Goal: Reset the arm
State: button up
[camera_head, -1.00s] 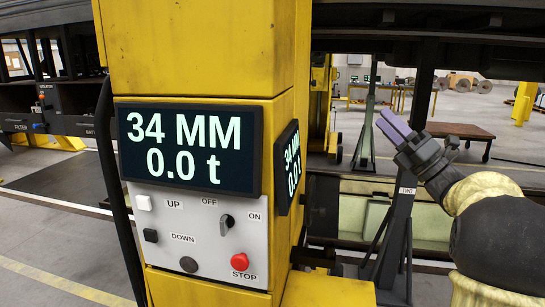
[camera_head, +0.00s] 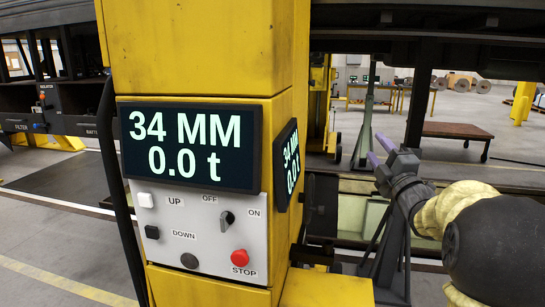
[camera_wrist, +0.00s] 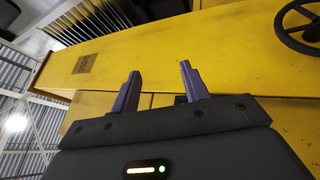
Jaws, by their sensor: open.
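My gripper (camera_head: 379,149) is right of the yellow lifting jack column (camera_head: 200,50) in the head view, apart from it and raised. Its two purple-tipped fingers are spread, with nothing between them. The wrist view also shows the open fingers (camera_wrist: 160,85), with yellow metal (camera_wrist: 150,55) behind them. The column carries a control panel (camera_head: 200,230) with UP and DOWN buttons, an OFF/ON knob (camera_head: 227,219) and a red STOP button (camera_head: 239,257). The display (camera_head: 190,144) above reads 34 MM and 0.0 t.
A dark stand (camera_head: 395,250) with a post rises behind my gripper. A brown-topped cart (camera_head: 460,131) stands farther back on the right. A black cable (camera_head: 110,180) runs down the column's left side. A dark railcar underside (camera_head: 430,45) spans overhead.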

jog(key=s+a+f+m+g+h, duration=0.1)
jog(key=s+f+m+g+h, duration=0.15)
jog(key=f+m, duration=0.4)
jog(key=s+a+f+m+g+h, duration=0.2)
jog(key=s+f+m+g, duration=0.15)
jog(key=f, duration=0.55)
jog(key=s+a+f+m+g+h, duration=0.1)
jog(key=s+f+m+g+h, duration=0.2)
jog(key=f, duration=0.4)
jog(key=s+a+f+m+g+y, duration=0.1)
jog(key=s+a+f+m+g, duration=0.2)
jog(key=s, duration=0.4)
jog(key=s+a+f+m+g, duration=0.1)
jog(key=s+f+m+g, duration=0.1)
jog(key=s+f+g, duration=0.3)
jog(key=s+a+f+m+g+y, duration=0.1)
jog(key=s+a+f+m+g, duration=0.15)
jog(key=s+f, duration=0.4)
notch_tip(320, 180, down, 25)
jog(key=s+b, duration=0.1)
jog(key=b, duration=2.6)
notch_tip(320, 180, up, 38)
jog(key=p, duration=3.8)
jog(key=shift+s+t, duration=0.1)
jog(key=shift+t, duration=0.15)
